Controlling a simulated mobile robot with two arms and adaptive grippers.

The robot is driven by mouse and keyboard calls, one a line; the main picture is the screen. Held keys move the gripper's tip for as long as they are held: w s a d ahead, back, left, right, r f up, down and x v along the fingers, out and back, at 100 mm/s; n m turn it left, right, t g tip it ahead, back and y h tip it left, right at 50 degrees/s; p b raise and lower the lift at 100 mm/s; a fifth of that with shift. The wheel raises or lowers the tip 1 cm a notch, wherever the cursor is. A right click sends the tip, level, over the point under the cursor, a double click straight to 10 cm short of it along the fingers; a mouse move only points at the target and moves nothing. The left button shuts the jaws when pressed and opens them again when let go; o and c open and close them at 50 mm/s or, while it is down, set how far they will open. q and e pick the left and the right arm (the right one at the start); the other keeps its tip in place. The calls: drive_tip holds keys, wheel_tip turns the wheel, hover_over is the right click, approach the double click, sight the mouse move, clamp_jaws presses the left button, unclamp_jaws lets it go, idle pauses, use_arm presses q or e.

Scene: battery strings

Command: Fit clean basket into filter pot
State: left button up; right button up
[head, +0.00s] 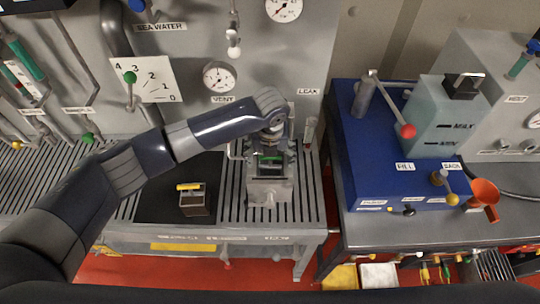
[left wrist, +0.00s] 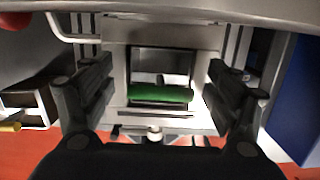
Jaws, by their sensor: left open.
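The filter pot (head: 268,192) is a grey metal box on the slatted bench below the gauge panel. In the left wrist view its square opening is framed by a pale rim (left wrist: 116,75). A basket with a green handle (left wrist: 160,93) sits in that opening; how deep it sits I cannot tell. A second basket with a yellow handle (head: 193,198) stands on the black mat. My right gripper is out of view.
The black mat (head: 160,180) has free room around the yellow-handled basket. A panel with a vent gauge (head: 219,76) rises behind the pot. A blue unit (head: 380,150) with a red-knobbed lever and an orange funnel (head: 484,195) stand on the right bench.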

sight(270, 169)
use_arm(q)
wheel_tip(270, 169, up, 12)
drive_tip(key=s, duration=0.1)
drive_tip(key=shift+s, duration=0.4)
drive_tip(key=shift+f, duration=0.1)
